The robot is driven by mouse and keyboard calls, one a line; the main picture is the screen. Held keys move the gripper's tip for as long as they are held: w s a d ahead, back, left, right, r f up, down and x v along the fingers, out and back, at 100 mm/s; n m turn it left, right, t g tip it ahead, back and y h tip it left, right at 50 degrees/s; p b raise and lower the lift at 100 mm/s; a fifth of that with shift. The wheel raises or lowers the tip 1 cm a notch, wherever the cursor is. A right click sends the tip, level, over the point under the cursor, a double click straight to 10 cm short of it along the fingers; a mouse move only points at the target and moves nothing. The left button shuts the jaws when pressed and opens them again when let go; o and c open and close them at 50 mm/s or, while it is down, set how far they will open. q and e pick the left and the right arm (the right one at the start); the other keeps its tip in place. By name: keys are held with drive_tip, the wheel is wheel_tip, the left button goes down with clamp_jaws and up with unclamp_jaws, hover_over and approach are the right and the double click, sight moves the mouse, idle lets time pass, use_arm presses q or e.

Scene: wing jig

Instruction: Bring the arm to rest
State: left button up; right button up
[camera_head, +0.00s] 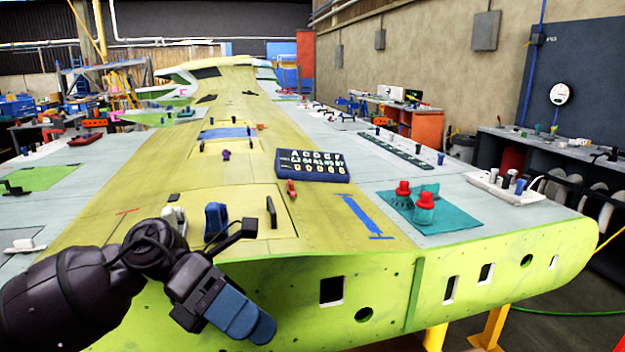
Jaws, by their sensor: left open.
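My left arm comes in from the lower left, dark and jointed. My left gripper (258,278) is open and empty in front of the near edge of the yellow-green wing panel (330,232). One finger with a blue-grey pad points down to the right, and the other, dark finger points up to the right. Nothing is between the fingers. The arm hides part of the panel's near left side. My right gripper is not in view.
On the wing lie a dark blue lettered board (312,166), a teal mat (455,217) with red-capped items (424,208), a white power strip (505,187) and small tools. The wing's green front edge (480,275) crosses the foreground. Workbenches stand at the right and back.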

use_arm(q)
drive_tip(key=w+a+f+m+t+y, duration=0.15)
drive_tip(key=a+f+m+t, duration=0.35)
drive_tip(key=m+t, duration=0.55)
drive_tip(key=w+a+f+m+t+y, duration=0.1)
drive_tip(key=w+a+f+m+t, duration=0.2)
drive_tip(key=f+m+t, duration=0.75)
drive_tip(key=w+a+f+m+t+y, duration=0.2)
drive_tip(key=a+f+m+t, duration=0.25)
drive_tip(key=m, duration=1.05)
drive_tip(key=s+a+f+n+g+y, duration=0.3)
drive_tip(key=s+a+f+n+y, duration=0.1)
drive_tip(key=s+f, duration=0.4)
drive_tip(key=s+a+f+n+g+y, duration=0.4)
drive_tip(key=s+f+n, duration=0.3)
drive_tip(key=f, duration=0.5)
drive_tip(key=shift+s+f, duration=0.2)
drive_tip(key=shift+s, duration=0.25)
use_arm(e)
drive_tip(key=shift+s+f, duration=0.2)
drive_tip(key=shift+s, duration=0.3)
use_arm(q)
drive_tip(key=shift+d+y, duration=0.1)
drive_tip(key=shift+y, duration=0.15)
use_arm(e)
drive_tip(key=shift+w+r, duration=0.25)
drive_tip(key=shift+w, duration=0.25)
